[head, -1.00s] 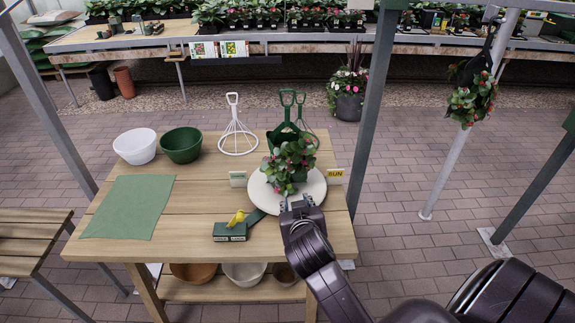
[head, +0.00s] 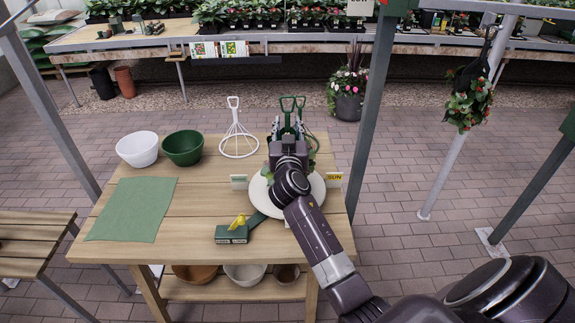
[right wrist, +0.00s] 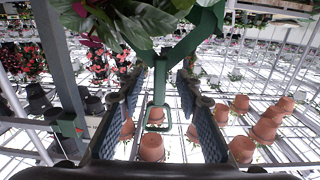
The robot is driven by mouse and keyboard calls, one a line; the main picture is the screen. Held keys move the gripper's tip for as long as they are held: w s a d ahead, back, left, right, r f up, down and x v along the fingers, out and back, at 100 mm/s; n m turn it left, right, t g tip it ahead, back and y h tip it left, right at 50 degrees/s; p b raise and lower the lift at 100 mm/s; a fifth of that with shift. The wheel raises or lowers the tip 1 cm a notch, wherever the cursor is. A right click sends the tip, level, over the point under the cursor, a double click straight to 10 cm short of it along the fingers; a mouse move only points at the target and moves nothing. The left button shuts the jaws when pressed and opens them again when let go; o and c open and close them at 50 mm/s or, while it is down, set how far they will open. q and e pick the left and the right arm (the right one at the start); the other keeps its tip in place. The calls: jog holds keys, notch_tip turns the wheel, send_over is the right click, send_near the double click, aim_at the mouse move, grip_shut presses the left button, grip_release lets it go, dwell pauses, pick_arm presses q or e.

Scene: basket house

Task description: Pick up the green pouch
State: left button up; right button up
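The green pouch (right wrist: 198,38) shows in the right wrist view as a green frame with a looped handle hanging between my fingers, with leaves above it. In the head view its green handle (head: 287,103) shows at the back right of the wooden table, and my gripper hides most of the rest. A leafy plant (head: 312,158) is mostly hidden there too. My right gripper (right wrist: 160,88) is open, with a finger on each side of the green handle and gaps visible. In the head view it reaches over the white round disc (head: 312,192). My left gripper is not in view.
A white wire hanger (head: 238,140), a white bowl (head: 138,148) and a green bowl (head: 183,147) stand at the back. A green mat (head: 132,210) lies left, and a green box (head: 231,234) with a yellow piece in front. A grey post (head: 370,110) rises beside the table's right edge.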

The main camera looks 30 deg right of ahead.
jog(key=shift+w+d+f, duration=0.1)
jog(key=shift+w+d, duration=0.25)
jog(key=shift+w, duration=0.25)
jog(key=shift+c, duration=0.3)
grip_shut()
jog(key=shift+r, duration=0.3)
